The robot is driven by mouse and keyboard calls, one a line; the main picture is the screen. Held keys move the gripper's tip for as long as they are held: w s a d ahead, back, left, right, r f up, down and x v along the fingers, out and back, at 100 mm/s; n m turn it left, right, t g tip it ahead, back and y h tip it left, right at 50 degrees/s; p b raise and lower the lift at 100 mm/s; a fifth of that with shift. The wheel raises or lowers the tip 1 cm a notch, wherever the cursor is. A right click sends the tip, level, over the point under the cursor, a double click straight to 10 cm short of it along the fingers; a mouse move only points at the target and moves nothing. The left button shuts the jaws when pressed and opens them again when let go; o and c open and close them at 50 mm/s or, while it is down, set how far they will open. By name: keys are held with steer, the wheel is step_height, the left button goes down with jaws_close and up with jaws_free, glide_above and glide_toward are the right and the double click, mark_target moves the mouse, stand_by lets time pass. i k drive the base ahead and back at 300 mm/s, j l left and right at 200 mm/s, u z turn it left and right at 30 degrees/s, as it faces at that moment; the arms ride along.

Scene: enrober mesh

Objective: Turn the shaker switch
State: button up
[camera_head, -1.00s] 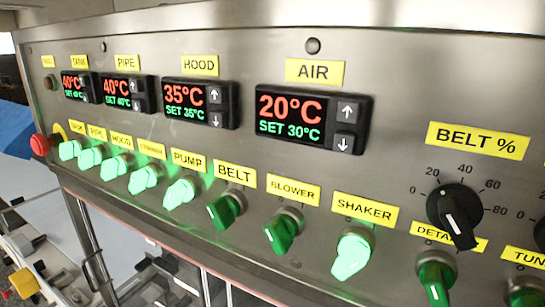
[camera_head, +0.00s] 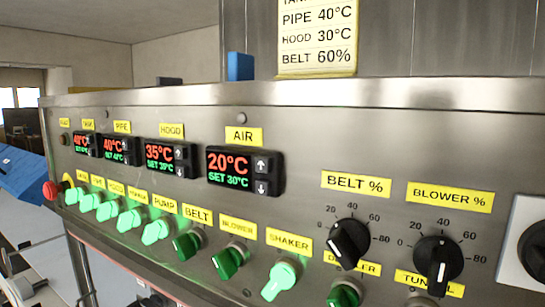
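The shaker switch (camera_head: 279,280) is a bright, lit green knob under the yellow SHAKER label (camera_head: 289,242), low on the steel control panel (camera_head: 330,120). Its handle slants from upper right to lower left. Left of it, the blower switch (camera_head: 229,261) and belt switch (camera_head: 187,244) are darker green and look unlit. The pump switch (camera_head: 157,231) and the several switches farther left glow bright green. My gripper is not in view.
Black belt % (camera_head: 349,243) and blower % (camera_head: 438,262) dials sit right of the shaker switch. The detailer switch (camera_head: 344,294) is close on its right, partly cut off. A red button (camera_head: 50,190) is at the far left. A settings card (camera_head: 317,36) stands above the panel.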

mark_target(282, 277)
steer(key=j, duration=1.85)
steer(key=u, duration=0.05)
